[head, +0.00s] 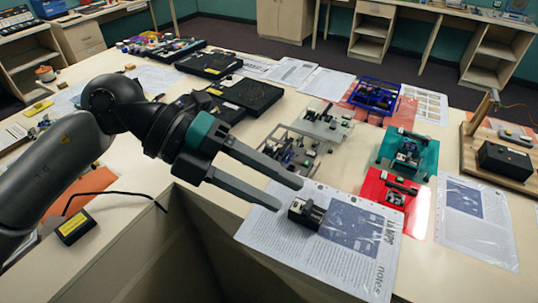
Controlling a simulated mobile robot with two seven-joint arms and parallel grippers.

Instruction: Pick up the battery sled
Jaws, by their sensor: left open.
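A small dark block with a pale end, which looks like the battery sled (306,213), lies on a printed sheet (285,242) near the front edge of the table. My left gripper (290,196) reaches in from the left with its two long grey fingers apart and nothing between them. Its fingertips are just to the left of the block and point toward it. Whether they are above it or level with it is hard to tell. My right gripper is not in view.
Beyond the sled are a grey frame assembly (289,151), a red tray (392,203) and a green tray (408,154) with parts. A wooden stand with a black box (505,162) is at the right. A yellow-labelled black box (75,227) sits at the lower left.

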